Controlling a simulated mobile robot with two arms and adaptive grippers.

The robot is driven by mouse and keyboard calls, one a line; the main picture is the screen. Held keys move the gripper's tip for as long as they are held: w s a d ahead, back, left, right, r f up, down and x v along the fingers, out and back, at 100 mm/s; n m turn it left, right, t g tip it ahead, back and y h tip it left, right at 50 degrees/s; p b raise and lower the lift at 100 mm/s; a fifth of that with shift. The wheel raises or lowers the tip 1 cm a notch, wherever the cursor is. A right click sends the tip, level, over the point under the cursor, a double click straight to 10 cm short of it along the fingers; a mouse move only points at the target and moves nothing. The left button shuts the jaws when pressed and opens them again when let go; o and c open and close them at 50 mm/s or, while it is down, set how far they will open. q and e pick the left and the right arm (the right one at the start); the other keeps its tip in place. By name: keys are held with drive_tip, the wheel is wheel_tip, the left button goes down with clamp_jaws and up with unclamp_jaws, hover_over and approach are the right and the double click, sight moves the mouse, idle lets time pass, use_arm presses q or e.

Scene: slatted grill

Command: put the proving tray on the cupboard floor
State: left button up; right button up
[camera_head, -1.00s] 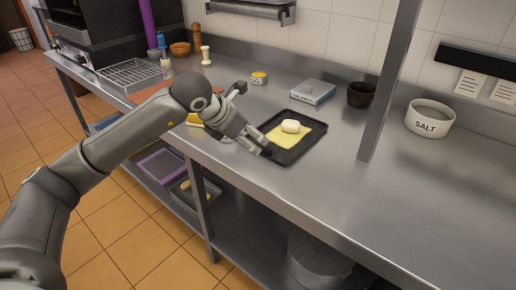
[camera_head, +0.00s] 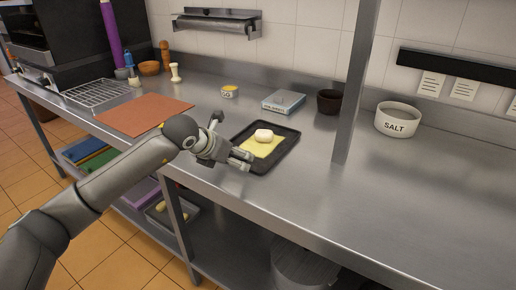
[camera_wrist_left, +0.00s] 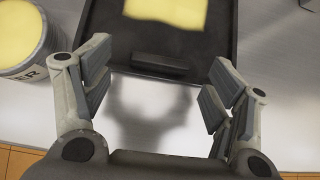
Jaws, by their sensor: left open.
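The proving tray, a black rectangular tray (camera_head: 285,152), lies flat on the steel counter. It holds a yellow sheet (camera_head: 254,149) and a pale round lump (camera_head: 264,135). My left gripper (camera_head: 243,160) is at the tray's near left side. In the left wrist view its fingers (camera_wrist_left: 158,97) are spread wide and nothing is gripped. The tray's near rim (camera_wrist_left: 115,45) and a dark handle-like block (camera_wrist_left: 160,64) lie ahead, between the finger lines. Below the counter is an open steel shelf space (camera_head: 225,240). I cannot tell whether this is the cupboard. My right gripper is not in view.
A yellow-topped tub (camera_wrist_left: 25,35) stands close left of the gripper. Behind the tray are a blue-grey box (camera_head: 284,101) and a dark pot (camera_head: 329,102). A steel post (camera_head: 355,90) and the salt bowl (camera_head: 397,120) are to the right. The front right counter is clear.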

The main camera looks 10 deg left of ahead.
use_arm(q)
drive_tip(key=shift+w+d+f, duration=0.15)
drive_tip(key=shift+w+f, duration=0.3)
drive_tip(key=shift+r, duration=0.15)
drive_tip(key=c, duration=1.4)
